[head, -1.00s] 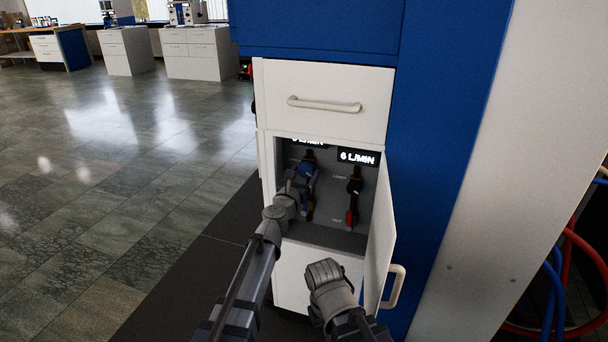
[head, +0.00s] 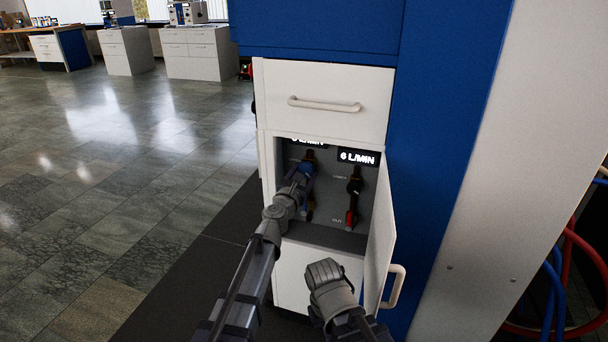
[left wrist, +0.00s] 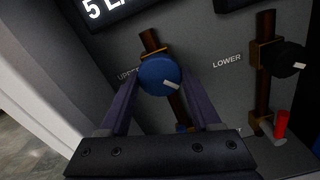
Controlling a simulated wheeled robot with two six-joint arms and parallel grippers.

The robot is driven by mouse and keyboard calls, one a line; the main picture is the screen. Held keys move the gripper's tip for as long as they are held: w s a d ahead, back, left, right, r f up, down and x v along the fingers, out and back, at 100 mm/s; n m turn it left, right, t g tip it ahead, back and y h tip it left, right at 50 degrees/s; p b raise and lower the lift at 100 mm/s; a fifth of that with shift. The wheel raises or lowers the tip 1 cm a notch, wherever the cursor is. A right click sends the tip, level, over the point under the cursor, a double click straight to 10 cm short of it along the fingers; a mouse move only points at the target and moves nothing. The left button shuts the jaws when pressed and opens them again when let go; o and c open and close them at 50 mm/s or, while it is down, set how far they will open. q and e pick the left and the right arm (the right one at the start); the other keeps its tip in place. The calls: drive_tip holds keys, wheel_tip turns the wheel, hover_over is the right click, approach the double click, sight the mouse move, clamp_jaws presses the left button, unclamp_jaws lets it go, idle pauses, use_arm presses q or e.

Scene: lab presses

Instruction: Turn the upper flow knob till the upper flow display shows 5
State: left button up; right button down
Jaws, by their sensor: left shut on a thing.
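The blue upper flow knob (left wrist: 158,76) sits on a brown vertical pipe inside the open compartment, its white mark pointing to the lower right in the left wrist view. My left gripper (left wrist: 160,84) is shut on this knob, one finger on each side. In the head view the gripper (head: 304,172) reaches into the compartment and covers much of the knob. The upper flow display (left wrist: 108,8) shows a 5, its unit cut off by the frame edge; in the head view it is mostly hidden. My right gripper is not seen; only my right arm shows.
The lower flow display (head: 358,157) reads 6 L/MIN. The black lower knob (left wrist: 290,58) and a red valve handle (left wrist: 281,124) are to the right. The open white door (head: 383,235) bounds the compartment on the right, with a closed drawer (head: 325,100) above.

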use_arm(q)
drive_tip(key=shift+m, duration=0.4)
drive_tip(key=o, duration=1.4)
drive_tip(key=shift+c, duration=0.2)
drive_tip(key=shift+s, duration=0.1)
drive_tip(key=v, duration=0.7)
drive_tip(key=shift+s+a, duration=0.15)
drive_tip(key=shift+s, duration=0.1)
